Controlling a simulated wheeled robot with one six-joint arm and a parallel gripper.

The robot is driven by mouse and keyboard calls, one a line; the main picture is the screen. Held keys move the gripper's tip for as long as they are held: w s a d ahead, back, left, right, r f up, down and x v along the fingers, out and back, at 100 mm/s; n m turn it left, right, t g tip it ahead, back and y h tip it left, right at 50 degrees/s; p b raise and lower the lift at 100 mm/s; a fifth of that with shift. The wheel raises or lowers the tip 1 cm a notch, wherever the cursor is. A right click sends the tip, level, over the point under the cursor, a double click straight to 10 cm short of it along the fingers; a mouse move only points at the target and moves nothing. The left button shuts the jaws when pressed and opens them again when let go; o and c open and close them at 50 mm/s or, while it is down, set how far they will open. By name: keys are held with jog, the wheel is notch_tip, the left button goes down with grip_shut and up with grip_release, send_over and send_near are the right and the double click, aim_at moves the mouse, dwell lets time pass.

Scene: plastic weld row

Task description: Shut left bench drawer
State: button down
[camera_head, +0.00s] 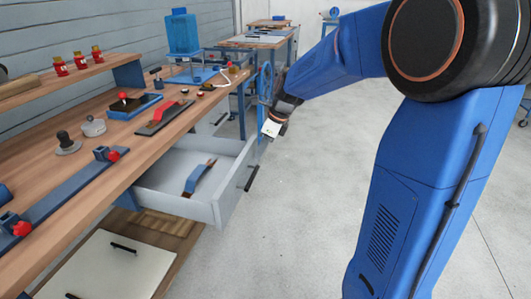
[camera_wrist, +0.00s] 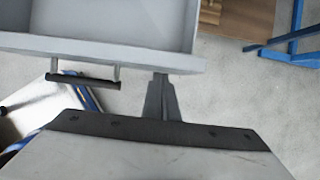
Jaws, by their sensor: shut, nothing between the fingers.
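The grey bench drawer (camera_head: 222,203) is pulled out from under the wooden bench, and a blue tool with brown ends (camera_head: 199,178) lies inside. Its front carries a black bar handle (camera_head: 252,178). In the wrist view the drawer front (camera_wrist: 60,47) crosses the top, with the handle (camera_wrist: 85,82) left of my fingers. My gripper (camera_wrist: 161,80) is shut and empty, its fingertips at the lower edge of the drawer front, right of the handle. I cannot tell whether they touch it. In the head view my gripper's wrist end (camera_head: 273,125) is beyond the drawer's far front corner.
The bench top (camera_head: 95,190) holds a red-handled tool (camera_head: 165,117), a blue clamp rail (camera_head: 65,190) and other small items. Another drawer (camera_head: 212,122) is farther along. The grey floor (camera_head: 300,220) right of the drawer is clear.

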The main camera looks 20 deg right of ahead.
jog(key=w+a, duration=0.5)
jog(key=a, duration=0.1)
jog(key=w+a, duration=0.5)
jog(key=a, duration=0.2)
jog(key=w+a, duration=0.4)
jog(key=a, duration=0.3)
jog(key=shift+w+a, duration=0.1)
jog(key=shift+w, duration=0.3)
jog(key=shift+w+a+r, duration=0.1)
jog(key=shift+w+a, duration=0.3)
jog(key=shift+a, duration=0.15)
jog(key=shift+a+r, duration=0.1)
